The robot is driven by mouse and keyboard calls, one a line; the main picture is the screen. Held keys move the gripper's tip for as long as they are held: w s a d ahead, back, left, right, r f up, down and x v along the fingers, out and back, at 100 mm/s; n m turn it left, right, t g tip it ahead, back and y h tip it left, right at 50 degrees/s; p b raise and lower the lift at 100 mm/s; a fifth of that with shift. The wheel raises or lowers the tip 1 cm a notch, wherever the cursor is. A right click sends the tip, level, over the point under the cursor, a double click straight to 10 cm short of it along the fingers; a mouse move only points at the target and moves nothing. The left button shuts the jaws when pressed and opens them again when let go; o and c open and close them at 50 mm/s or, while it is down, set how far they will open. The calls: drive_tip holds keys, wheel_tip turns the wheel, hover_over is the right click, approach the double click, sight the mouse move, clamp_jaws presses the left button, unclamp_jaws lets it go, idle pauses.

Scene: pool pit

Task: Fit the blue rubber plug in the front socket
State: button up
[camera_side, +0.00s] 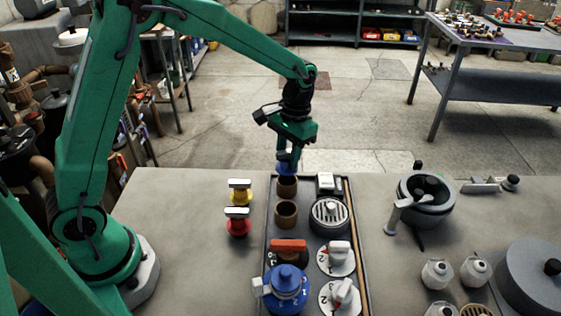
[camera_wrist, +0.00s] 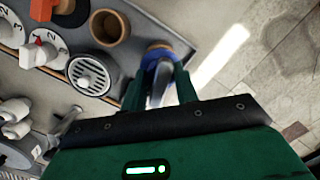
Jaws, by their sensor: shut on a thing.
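My gripper (camera_side: 288,152) is shut on the blue rubber plug (camera_side: 286,165), pointing down at the far end of the dark tray (camera_side: 267,240). The plug is right over the far brown socket (camera_side: 287,190). I cannot tell whether its lower end is in the opening or just above it. In the wrist view my gripper (camera_wrist: 160,92) holds the blue plug (camera_wrist: 180,48), with a bit of brown rim (camera_wrist: 158,44) showing beyond it. The other brown socket (camera_side: 286,215) is open and empty, nearer the camera; it also shows in the wrist view (camera_wrist: 107,26).
A yellow plug (camera_side: 240,193) and a red plug (camera_side: 237,224) stand left of the tray. A round grille (camera_side: 329,214), white dials (camera_side: 336,259) and a blue valve (camera_side: 287,284) are on the tray. A dark pot (camera_side: 427,200) stands to the right.

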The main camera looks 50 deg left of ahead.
drive_tip(key=shift+f, duration=0.2)
drive_tip(key=shift+f, duration=0.35)
drive_tip(key=shift+f, duration=0.35)
drive_tip(key=shift+f, duration=0.35)
drive_tip(key=shift+f, duration=0.6)
idle(0.7)
drive_tip(key=o, duration=1.3)
drive_tip(key=shift+r, duration=0.15)
